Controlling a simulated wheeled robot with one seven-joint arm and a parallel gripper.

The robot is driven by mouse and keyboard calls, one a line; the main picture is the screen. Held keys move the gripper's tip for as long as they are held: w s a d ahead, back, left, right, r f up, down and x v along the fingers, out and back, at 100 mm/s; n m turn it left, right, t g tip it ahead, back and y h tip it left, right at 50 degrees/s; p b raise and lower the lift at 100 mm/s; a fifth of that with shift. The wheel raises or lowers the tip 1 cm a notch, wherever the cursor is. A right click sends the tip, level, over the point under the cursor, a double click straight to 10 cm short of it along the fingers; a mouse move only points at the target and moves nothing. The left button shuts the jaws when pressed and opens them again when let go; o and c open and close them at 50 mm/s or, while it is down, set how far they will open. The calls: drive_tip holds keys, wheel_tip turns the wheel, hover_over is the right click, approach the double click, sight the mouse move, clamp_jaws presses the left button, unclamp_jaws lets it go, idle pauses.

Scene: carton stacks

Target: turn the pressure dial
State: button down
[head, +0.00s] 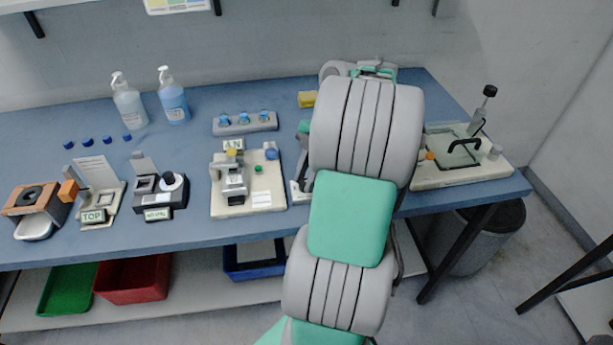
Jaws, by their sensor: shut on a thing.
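No part is clearly readable as the pressure dial. A cream fixture (220,200) in the middle of the bench bears a metal clamp, a blue knob (271,153) and a green button (258,169). At the right, a cream press-like fixture (455,178) has a black handle, a black-knobbed lever (489,91) and an orange knob (430,155). My grey and green arm rises across the bench between these two fixtures. My gripper is hidden behind the arm, so its jaws and what they touch do not show. A pale device edge (298,193) shows just left of the arm.
Small fixtures stand at the left, one labelled TOP (94,216). Two pump bottles (128,103) (173,96) and a grey rack of blue-topped items (245,123) stand behind. Red (135,282) and green bins (68,290) sit below. A grey waste bin stands under the right end.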

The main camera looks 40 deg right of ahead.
drive_tip(key=c, duration=1.1)
unclamp_jaws()
drive_tip(key=shift+c, duration=0.2)
drive_tip(key=p+v, duration=0.5)
drive_tip(key=v, duration=0.2)
drive_tip(key=shift+r, duration=0.4)
drive_tip(key=shift+s+d, duration=0.1)
drive_tip(key=shift+d, duration=0.05)
